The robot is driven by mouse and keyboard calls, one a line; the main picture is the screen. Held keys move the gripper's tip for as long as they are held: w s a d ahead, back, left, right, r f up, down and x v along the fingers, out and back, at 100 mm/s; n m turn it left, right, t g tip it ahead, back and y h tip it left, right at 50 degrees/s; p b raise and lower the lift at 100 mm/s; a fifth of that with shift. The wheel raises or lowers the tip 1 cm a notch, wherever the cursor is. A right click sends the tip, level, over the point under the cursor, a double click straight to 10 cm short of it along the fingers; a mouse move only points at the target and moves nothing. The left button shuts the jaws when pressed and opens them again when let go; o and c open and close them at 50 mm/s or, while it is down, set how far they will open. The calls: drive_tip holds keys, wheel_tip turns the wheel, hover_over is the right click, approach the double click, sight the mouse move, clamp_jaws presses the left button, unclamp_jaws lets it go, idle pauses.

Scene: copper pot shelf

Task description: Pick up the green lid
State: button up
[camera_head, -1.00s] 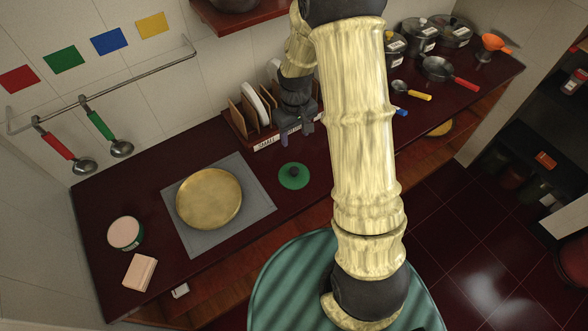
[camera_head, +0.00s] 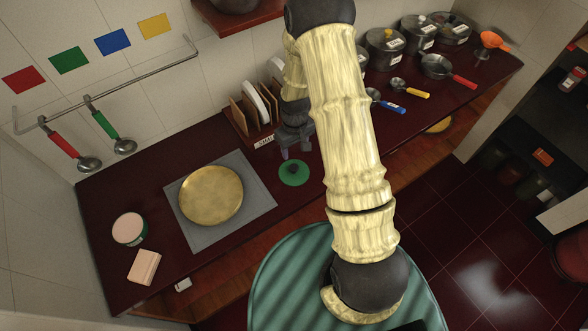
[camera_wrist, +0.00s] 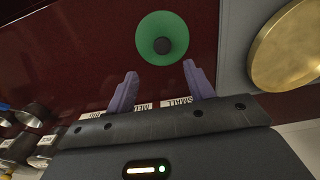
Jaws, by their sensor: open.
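The green lid (camera_head: 294,173) is a small round disc with a dark knob on top. It lies flat on the dark red counter, right of the grey mat. In the wrist view the green lid (camera_wrist: 162,38) shows whole, knob facing the camera, beyond the fingertips. My gripper (camera_head: 296,154) is above the counter on the rack side of the lid, close to it but apart. In the wrist view my gripper (camera_wrist: 160,82) has its two purple fingers spread with nothing between them.
A brass plate (camera_head: 211,195) lies on the grey mat (camera_head: 258,222). A lid rack (camera_head: 238,118) with labels stands behind the gripper. Several pots and pans, including a red-handled pan (camera_head: 437,66), stand at the right. A round tin (camera_head: 130,229) and a pale block (camera_head: 144,266) sit at the left.

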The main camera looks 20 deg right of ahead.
drive_tip(key=p, duration=0.1)
hover_over(294, 167)
drive_tip(key=shift+w+d+f, duration=0.1)
drive_tip(key=shift+w+f, duration=0.1)
drive_tip(key=shift+f, duration=0.95)
drive_tip(key=shift+w+d+f, duration=0.1)
drive_tip(key=shift+w+f, duration=0.05)
drive_tip(key=shift+f, duration=1)
drive_tip(key=shift+f+p, duration=0.1)
drive_tip(key=shift+p, duration=0.25)
drive_tip(key=f+p, duration=0.2)
drive_tip(key=shift+s+a+f, duration=0.2)
drive_tip(key=shift+s+f, duration=0.1)
drive_tip(key=shift+s, duration=0.05)
drive_tip(key=shift+w+f+p, duration=0.1)
drive_tip(key=shift+f+p, duration=0.4)
drive_tip(key=shift+f, duration=0.7)
drive_tip(key=c, duration=1)
drive_tip(key=shift+r, duration=0.2)
drive_tip(key=shift+c, duration=0.2)
